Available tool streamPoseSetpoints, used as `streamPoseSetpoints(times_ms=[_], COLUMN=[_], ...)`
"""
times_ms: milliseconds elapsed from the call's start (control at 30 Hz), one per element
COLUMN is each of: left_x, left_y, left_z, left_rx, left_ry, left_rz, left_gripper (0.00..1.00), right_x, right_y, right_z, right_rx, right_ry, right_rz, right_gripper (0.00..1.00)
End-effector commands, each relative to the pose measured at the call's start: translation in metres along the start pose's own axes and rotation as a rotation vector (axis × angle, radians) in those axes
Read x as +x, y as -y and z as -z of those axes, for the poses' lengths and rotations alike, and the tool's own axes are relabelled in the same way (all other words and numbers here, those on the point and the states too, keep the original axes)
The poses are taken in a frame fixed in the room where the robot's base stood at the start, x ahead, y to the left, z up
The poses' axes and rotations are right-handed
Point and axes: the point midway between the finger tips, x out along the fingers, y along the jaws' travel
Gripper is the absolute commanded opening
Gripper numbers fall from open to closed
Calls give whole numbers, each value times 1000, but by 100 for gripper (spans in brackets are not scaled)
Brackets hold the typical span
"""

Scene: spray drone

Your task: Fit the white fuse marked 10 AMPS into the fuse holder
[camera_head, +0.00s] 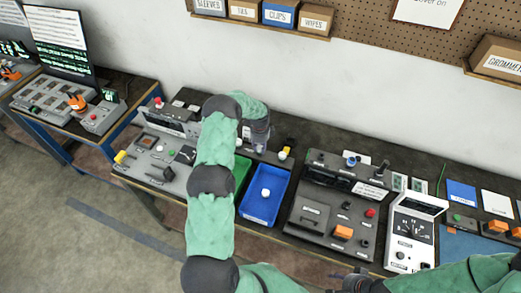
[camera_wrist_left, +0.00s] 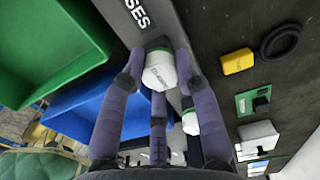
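A white fuse (camera_wrist_left: 160,71) with a green band stands on the grey strip with lettering ending in "SES", between the spread purple fingers of my left gripper (camera_wrist_left: 160,82). Slim gaps show beside it. A second white fuse (camera_wrist_left: 190,122) is closer to the camera, partly behind a finger. I cannot read the ratings fully. In the head view my left gripper (camera_head: 258,138) points down behind the bins. A white round piece (camera_head: 265,193) lies in the blue bin. My right gripper (camera_head: 356,283) shows only in part at the bottom edge. I cannot identify the fuse holder for certain.
The blue bin (camera_head: 248,214) and green bin (camera_head: 242,170) stand in front of the strip. A grey panel with knobs (camera_head: 318,214) and a white meter (camera_head: 405,230) are to the right. Another grey control box (camera_head: 150,155) is left. A wall and pegboard (camera_head: 350,22) rise behind.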

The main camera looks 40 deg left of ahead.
Motion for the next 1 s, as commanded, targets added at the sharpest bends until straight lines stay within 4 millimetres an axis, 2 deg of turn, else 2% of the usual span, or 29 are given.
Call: streamPoseSetpoints(times_ms=[267,1000], left_x=[-3,-29], left_y=[0,0], left_z=[0,0], left_rx=[0,0], left_ry=[0,0], left_rz=[0,0], left_gripper=[0,0], right_x=[-1,-7], right_y=[0,3], right_z=[0,0], right_rx=[0,0], right_ry=[0,0], right_rz=[0,0], right_gripper=[55,55])
